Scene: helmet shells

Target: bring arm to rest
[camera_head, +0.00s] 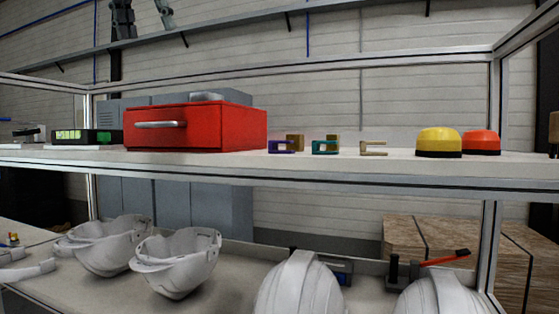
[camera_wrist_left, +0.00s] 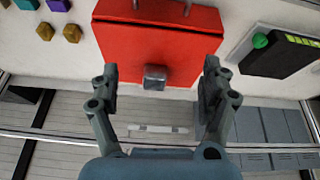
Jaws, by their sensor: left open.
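The two fingers of my left gripper (camera_head: 144,17) show at the top left of the head view, above the upper shelf (camera_head: 300,163). In the left wrist view my left gripper (camera_wrist_left: 159,85) has its fingers spread wide apart with nothing held between them. The red box (camera_wrist_left: 155,38) lies in view beyond the fingers, with a grey block (camera_wrist_left: 154,77) at its edge. In the head view the red box (camera_head: 196,127) stands on the upper shelf, apart from the gripper. My right gripper is not in view.
Small coloured clamp-like parts (camera_head: 325,147) and yellow (camera_head: 438,141) and red (camera_head: 481,142) domes stand right of the box. A black device with a green display (camera_head: 82,136) is left. White helmet shells (camera_head: 176,262) lie below. Shelf frame posts (camera_head: 494,110) stand at the right.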

